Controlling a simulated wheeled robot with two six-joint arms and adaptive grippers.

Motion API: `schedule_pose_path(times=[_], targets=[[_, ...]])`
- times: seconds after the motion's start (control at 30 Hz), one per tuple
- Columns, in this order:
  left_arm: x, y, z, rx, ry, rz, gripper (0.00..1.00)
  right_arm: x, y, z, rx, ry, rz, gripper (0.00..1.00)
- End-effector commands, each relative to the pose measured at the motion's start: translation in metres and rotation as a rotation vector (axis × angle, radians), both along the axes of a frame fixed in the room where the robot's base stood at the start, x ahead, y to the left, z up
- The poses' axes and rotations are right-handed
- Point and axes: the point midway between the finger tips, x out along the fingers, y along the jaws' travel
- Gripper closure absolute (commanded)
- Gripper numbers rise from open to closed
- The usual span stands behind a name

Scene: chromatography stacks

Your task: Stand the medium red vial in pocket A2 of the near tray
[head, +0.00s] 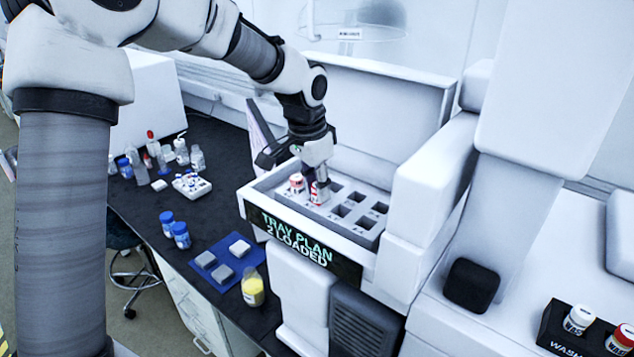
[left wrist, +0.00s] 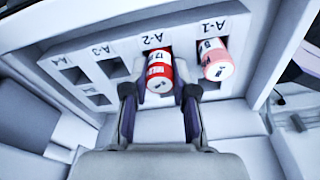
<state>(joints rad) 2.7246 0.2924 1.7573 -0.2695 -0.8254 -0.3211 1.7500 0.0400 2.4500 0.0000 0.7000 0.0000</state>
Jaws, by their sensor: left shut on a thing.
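The near tray (head: 352,236) sits in an open drawer, with square pockets marked A-1 to A-4 in the left wrist view. A red vial with a white label (left wrist: 159,75) is between the fingers of my left gripper (left wrist: 160,103). It stands at pocket A-2, its lower end at the pocket opening; its depth inside is hard to tell. In the head view my left gripper (head: 319,181) is shut on this vial (head: 318,197), pointing down. A paler pink-red vial (left wrist: 215,63) stands in pocket A-1. My right gripper is not in view.
The drawer front has a display reading "TRAY PLAN 2 LOADED" (head: 295,240). A white housing (head: 432,190) borders the tray at right. A dark bench at left holds bottles, a blue mat (head: 219,282) and a yellow jar (head: 252,290). A wash rack (head: 557,340) is at lower right.

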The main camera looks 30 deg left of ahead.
Motion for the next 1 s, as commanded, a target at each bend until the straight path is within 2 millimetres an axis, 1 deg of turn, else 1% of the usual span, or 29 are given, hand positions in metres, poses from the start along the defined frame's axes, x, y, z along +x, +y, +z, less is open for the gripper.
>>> schedule_pose_path(times=[0.17, 0.2, 0.27, 0.5, 0.57, 0.6, 0.87, 1.0], targets=[[0.0, 0.0, 0.0, 0.0, 0.0, 0.0, 1.0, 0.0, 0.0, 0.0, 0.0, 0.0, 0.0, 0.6], [0.0, 0.0, 0.0, 0.0, 0.0, 0.0, 0.66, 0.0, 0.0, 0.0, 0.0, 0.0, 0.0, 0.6], [0.0, 0.0, 0.0, 0.0, 0.0, 0.0, 0.45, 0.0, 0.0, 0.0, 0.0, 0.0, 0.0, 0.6], [0.0, 0.0, 0.0, 0.0, -0.001, 0.0, 0.44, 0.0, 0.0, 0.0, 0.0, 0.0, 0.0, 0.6], [0.0, 0.0, 0.0, 0.0, 0.0, 0.0, 0.25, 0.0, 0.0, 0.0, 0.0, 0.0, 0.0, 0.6], [0.0, 0.0, 0.0, 0.0, 0.0, 0.0, 0.23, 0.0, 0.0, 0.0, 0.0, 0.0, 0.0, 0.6], [0.0, 0.0, 0.001, 0.0, -0.001, 0.0, 0.23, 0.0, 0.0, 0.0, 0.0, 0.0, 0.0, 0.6], [0.0, 0.0, 0.01, 0.0, -0.002, 0.0, 0.23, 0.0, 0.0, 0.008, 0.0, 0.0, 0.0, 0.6]])
